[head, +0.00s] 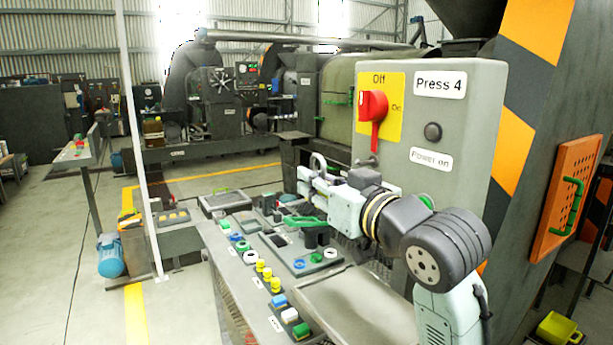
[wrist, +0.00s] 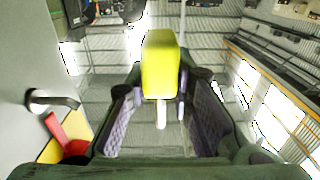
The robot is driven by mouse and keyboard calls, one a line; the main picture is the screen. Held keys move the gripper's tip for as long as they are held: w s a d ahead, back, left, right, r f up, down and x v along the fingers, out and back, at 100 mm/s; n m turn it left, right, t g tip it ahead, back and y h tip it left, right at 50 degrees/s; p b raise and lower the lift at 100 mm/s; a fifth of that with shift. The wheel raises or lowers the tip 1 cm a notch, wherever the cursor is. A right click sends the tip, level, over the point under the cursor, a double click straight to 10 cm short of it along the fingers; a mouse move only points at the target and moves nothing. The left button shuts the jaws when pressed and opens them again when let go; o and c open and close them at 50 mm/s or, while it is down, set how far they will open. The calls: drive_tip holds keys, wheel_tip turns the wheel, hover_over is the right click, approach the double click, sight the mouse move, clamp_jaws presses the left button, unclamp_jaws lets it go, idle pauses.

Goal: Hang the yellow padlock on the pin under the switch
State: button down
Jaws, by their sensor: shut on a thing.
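The yellow padlock (wrist: 160,65) shows in the wrist view, between the fingertips of my gripper (wrist: 160,92), which is shut on it. Its pale shackle (wrist: 160,115) points toward the bottom of that picture. In the head view my gripper (head: 312,180) is in front of the Press 4 cabinet, left of the switch; I cannot make out the yellow body there. The red switch (head: 375,108) is on a yellow plate. The grey pin (head: 371,161) sticks out below it. In the wrist view the pin (wrist: 50,99) is at the left, apart from the padlock, near the red switch (wrist: 66,136).
The grey cabinet (head: 452,135) stands right behind my gripper. Below is a sloping control desk (head: 225,250) with several buttons and a green handle (head: 303,221) close under the gripper. A thin white post (head: 137,140) stands at the left. Open floor lies beyond it.

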drive_tip(key=shift+w+d, duration=0.55)
drive_tip(key=shift+d, duration=0.3)
drive_tip(key=shift+w+d, duration=0.55)
drive_tip(key=shift+d, duration=0.25)
drive_tip(key=shift+d, duration=0.3)
